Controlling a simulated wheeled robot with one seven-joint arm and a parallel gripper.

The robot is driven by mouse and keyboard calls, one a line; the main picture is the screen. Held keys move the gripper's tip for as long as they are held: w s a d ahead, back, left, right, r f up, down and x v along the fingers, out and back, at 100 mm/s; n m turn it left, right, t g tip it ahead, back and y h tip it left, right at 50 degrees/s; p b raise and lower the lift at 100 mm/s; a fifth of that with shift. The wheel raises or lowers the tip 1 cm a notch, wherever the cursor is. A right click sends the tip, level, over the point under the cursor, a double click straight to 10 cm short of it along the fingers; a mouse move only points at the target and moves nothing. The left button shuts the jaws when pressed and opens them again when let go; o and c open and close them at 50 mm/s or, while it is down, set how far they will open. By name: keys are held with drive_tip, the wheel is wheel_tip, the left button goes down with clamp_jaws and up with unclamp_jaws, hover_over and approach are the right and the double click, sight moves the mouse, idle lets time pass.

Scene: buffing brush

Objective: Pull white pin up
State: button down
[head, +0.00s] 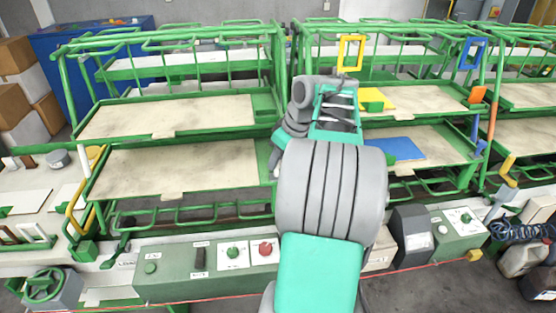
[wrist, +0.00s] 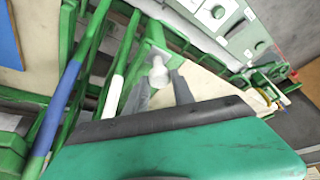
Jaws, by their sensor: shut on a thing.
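The white pin (wrist: 157,78) shows in the wrist view as a pale, rounded knob in front of a green bracket (wrist: 152,47). My gripper (wrist: 160,74) has its two dark grey fingers on either side of the knob and is shut on it. The pin's lower part is hidden by the gripper body. In the head view my arm hides both the pin and the gripper.
Green tubular frames hold beige shelves (head: 180,170) on both sides of my arm. A blue bar (wrist: 67,85) and a white bar (wrist: 114,93) run left of the fingers. Green control boxes (head: 207,261) with buttons line the front. A blue panel (head: 396,149) lies on a right shelf.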

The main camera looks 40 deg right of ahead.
drive_tip(key=shift+w+d+r, duration=0.1)
drive_tip(key=shift+r, duration=0.2)
drive_tip(key=c, duration=1.5)
unclamp_jaws()
drive_tip(key=o, duration=0.4)
drive_tip(key=p+v, duration=0.1)
drive_tip(key=v, duration=0.6)
drive_tip(key=shift+r, duration=0.35)
